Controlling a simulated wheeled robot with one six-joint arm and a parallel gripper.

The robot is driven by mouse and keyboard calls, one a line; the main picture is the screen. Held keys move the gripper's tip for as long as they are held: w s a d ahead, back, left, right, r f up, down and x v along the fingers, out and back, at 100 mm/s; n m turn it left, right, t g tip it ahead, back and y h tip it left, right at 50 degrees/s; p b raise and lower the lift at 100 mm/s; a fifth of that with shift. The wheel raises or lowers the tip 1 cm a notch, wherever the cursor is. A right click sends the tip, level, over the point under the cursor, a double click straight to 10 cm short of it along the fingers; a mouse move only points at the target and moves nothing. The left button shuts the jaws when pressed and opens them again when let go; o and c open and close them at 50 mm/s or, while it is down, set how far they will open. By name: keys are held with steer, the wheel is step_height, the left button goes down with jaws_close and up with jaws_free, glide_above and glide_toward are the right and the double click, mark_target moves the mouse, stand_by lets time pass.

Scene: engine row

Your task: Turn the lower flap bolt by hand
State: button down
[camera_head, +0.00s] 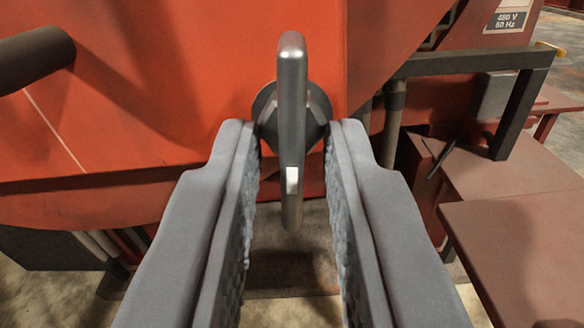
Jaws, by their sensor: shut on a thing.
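The lower flap bolt (291,100) is a grey metal bar handle standing upright on a dark faceted hub, against the orange-red panel. A small white mark shows on the lower part of the bar. My gripper (292,135) points straight at it, one finger on each side. It is shut on the bolt, with the fingertips at the left and right sides of the hub. The bar runs upright between the fingers, with a visible gap to each. The exact contact at the tips is partly hidden by the fingers.
A dark round bar (35,55) sticks out at the upper left. A dark bracket frame (470,65) and a reddish-brown flat surface (520,250) lie to the right. A voltage label (508,17) is at the upper right. Concrete floor shows below.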

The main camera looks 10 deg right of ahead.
steer(key=shift+n, duration=0.8)
steer(key=c, duration=1.6)
jaws_free()
steer(key=v, duration=1.7)
steer(key=shift+s, duration=0.15)
steer(key=shift+r, duration=0.1)
